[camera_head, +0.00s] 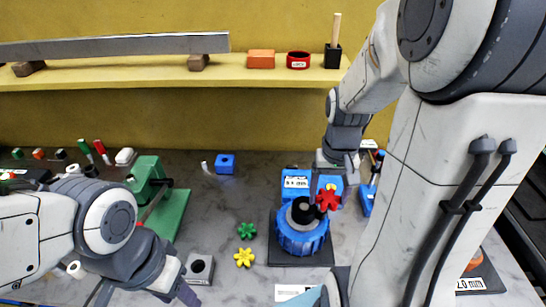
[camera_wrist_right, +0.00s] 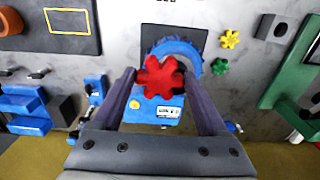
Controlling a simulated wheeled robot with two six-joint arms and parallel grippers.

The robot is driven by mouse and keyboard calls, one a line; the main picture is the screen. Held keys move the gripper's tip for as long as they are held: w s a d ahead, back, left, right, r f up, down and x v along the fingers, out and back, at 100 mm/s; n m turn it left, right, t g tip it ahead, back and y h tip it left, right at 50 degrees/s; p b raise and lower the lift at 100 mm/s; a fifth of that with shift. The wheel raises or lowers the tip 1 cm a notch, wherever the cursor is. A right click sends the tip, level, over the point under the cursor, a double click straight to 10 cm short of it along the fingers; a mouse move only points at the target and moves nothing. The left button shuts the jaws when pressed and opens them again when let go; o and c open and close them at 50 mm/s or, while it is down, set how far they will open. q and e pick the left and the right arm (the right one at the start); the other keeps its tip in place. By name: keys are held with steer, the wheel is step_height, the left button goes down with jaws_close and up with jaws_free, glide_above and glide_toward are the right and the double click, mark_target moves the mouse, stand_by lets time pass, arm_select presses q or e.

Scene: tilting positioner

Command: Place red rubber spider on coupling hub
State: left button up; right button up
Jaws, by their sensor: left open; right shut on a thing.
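The red rubber spider (camera_head: 328,200) is clamped between the fingertips of my right gripper (camera_head: 335,185). In the right wrist view the spider (camera_wrist_right: 161,78) sits between both fingers of the right gripper (camera_wrist_right: 160,85). A black coupling hub (camera_head: 303,207) stands on the round blue positioner (camera_head: 302,240), which looks tilted, on a dark base plate. In the wrist view the spider hides much of the hub area. My left gripper (camera_head: 183,291) is open and empty at lower left.
A green spider (camera_head: 246,230) and a yellow spider (camera_head: 244,257) lie left of the positioner. A grey block with a hole (camera_head: 200,269) and a green press (camera_head: 165,210) stand further left. Labelled blue blocks (camera_head: 297,182) stand behind the positioner.

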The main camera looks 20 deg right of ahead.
steer(key=p, duration=0.2)
glide_above(304, 206)
step_height(304, 206, down, 5)
steer(key=shift+r, duration=0.2)
step_height(304, 206, down, 3)
steer(key=shift+f+p, duration=0.1)
steer(key=shift+p, duration=0.25)
steer(key=shift+f, duration=0.4)
steer(key=shift+f, duration=0.1)
steer(key=shift+f, duration=0.15)
steer(key=o, duration=1.3)
